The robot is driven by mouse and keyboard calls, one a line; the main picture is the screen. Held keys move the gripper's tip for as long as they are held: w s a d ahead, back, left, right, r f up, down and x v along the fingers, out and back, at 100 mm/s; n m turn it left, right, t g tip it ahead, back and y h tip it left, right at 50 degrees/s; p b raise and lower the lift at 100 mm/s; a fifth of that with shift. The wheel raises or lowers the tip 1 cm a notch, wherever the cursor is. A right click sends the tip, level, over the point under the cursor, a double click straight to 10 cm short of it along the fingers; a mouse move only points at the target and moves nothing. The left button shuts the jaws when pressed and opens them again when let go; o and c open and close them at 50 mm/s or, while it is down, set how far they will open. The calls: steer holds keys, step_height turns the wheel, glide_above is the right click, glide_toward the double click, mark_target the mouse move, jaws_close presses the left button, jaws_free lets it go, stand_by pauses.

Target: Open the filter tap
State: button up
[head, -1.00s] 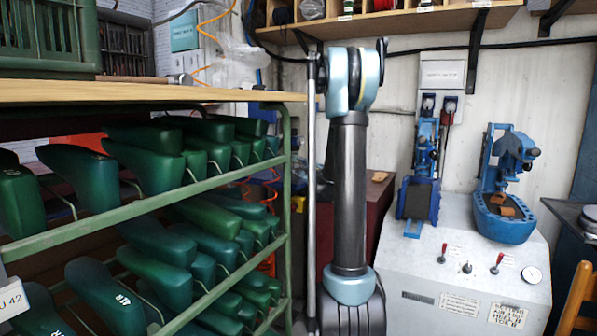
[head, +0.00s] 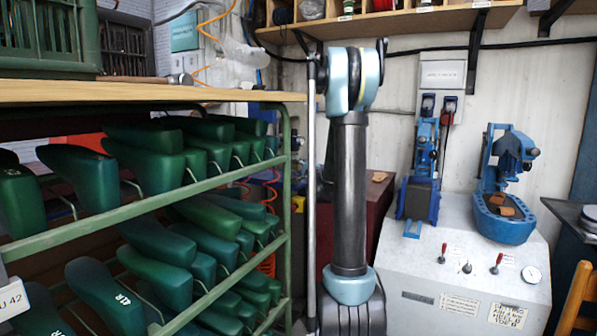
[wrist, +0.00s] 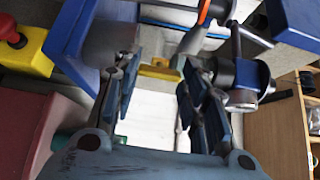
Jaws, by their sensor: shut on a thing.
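In the wrist view, my gripper (wrist: 160,72) reaches away from the camera with its two dark fingers on either side of a small yellow piece (wrist: 159,70). The fingers look closed in on this piece, which may be the filter tap's handle; I cannot tell for sure. The finger contact is partly hidden. In the head view my arm stands upright in the middle and my gripper does not show.
Close by in the wrist view are a blue housing (wrist: 82,30), a yellow box with a red knob (wrist: 28,50) and a wooden cabinet (wrist: 285,115). The head view shows a rack (head: 130,215) of green lasts and a grey bench (head: 470,270) with blue presses.

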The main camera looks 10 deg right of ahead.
steer(key=shift+s+a+f+n, duration=0.1)
steer(key=shift+s+n, duration=0.05)
steer(key=shift+n, duration=0.15)
steer(key=o, duration=1.1)
steer(key=shift+f, duration=0.1)
steer(key=shift+c, duration=0.2)
steer(key=v, duration=1.1)
steer(key=shift+s, duration=0.3)
